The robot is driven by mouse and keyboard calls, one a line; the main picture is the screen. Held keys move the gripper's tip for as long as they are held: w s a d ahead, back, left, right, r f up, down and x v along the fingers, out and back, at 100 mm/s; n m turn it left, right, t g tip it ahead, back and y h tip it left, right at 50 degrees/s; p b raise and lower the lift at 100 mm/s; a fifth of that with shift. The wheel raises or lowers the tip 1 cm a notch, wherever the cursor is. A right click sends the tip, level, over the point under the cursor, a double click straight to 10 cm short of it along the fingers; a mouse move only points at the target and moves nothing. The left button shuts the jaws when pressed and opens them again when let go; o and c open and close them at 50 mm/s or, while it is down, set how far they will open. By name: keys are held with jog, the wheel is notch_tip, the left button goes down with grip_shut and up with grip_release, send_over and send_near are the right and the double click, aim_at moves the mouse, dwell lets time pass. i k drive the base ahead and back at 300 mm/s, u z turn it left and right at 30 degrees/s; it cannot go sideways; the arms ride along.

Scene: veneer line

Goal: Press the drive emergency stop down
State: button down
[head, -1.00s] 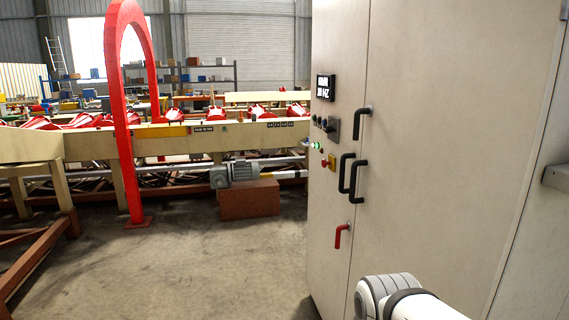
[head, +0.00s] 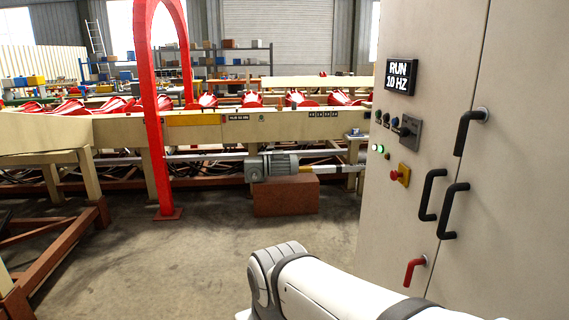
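The drive emergency stop (head: 397,175) is a red mushroom button on a yellow plate, on the beige cabinet (head: 430,95) at the right of the head view. My white arm comes in from the bottom right, below and in front of the cabinet. My gripper does not show in this view, so nothing of its fingers can be told. The display (head: 401,77) on the cabinet reads "RUN 10 HZ".
Black handles (head: 428,195) and a red lever handle (head: 414,270) stick out of the cabinet front. A grey rotary switch (head: 409,130) and lit buttons (head: 378,148) sit by the stop. A red arch (head: 150,120) and conveyor (head: 205,132) stand behind. Floor (head: 200,250) at centre-left is clear.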

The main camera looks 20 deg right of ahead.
aim_at(394, 175)
jog(key=z, duration=0.1)
jog(key=i, duration=0.95)
jog(key=z, duration=0.6)
jog(key=k, duration=0.95)
jog(key=z, duration=0.15)
jog(key=i, duration=0.95)
jog(key=u, duration=0.1)
